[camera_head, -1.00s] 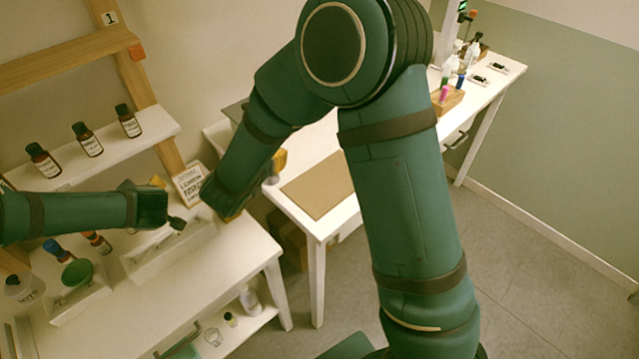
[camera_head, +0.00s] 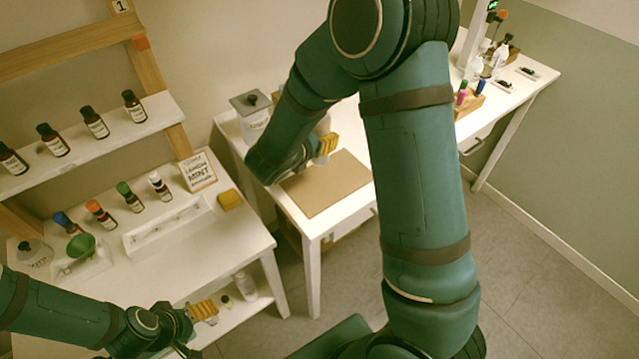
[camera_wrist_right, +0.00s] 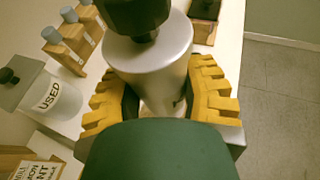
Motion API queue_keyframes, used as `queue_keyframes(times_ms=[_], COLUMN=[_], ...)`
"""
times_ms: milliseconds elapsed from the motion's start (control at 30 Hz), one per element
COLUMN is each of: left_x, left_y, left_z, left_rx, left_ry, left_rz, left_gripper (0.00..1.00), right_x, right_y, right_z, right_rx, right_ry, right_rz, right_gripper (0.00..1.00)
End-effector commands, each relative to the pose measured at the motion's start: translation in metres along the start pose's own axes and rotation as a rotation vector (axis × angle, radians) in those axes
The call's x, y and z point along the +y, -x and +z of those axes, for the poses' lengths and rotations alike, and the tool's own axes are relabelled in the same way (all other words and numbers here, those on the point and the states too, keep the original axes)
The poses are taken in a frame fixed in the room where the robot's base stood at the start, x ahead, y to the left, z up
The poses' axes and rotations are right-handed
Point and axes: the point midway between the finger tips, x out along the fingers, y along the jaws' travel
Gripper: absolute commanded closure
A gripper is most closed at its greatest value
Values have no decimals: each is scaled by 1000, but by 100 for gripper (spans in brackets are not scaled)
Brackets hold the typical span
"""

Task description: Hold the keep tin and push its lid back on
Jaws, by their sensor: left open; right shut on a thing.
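My right gripper (camera_head: 328,144) is shut on a pale grey tin, which I take for the keep tin (camera_wrist_right: 152,65). In the right wrist view its yellow fingers (camera_wrist_right: 155,105) clasp the tin from both sides. A dark knob (camera_wrist_right: 140,20) stands at the tin's top. Its label is mostly hidden, and I cannot tell how the lid sits. In the head view my right arm covers much of the tin, beside the brown mat. My left gripper (camera_head: 205,311) is open and empty, low at the left, in front of the shelf table and away from the tin.
A white tin marked USED (camera_wrist_right: 50,95) with a grey knobbed lid stands left of the held tin; it also shows in the head view (camera_head: 252,125). The brown mat (camera_head: 325,188) is bare. Bottles, a tray (camera_head: 165,228) and a yellow sponge (camera_head: 230,200) occupy the left table.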

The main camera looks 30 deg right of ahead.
Motion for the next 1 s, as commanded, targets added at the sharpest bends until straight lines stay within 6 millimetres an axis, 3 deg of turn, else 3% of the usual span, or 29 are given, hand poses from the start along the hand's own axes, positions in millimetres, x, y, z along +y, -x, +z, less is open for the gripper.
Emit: queue_keyframes(times_ms=[333, 700, 1000], left_x=[0, -2, -2], left_y=[0, -7, -7], left_z=[0, 1, 1], left_rx=[-1, 0, 0], left_ry=[0, -1, -1], left_rz=[0, -1, -1], left_gripper=[23, 23, 23], right_x=[0, 0, 0], right_y=[-1, -23, -24], right_z=[-3, -54, -57], right_rx=[0, -1, -2], right_ry=[2, 2, 0], right_rz=[-1, -1, 0], right_gripper=[100, 100, 100])
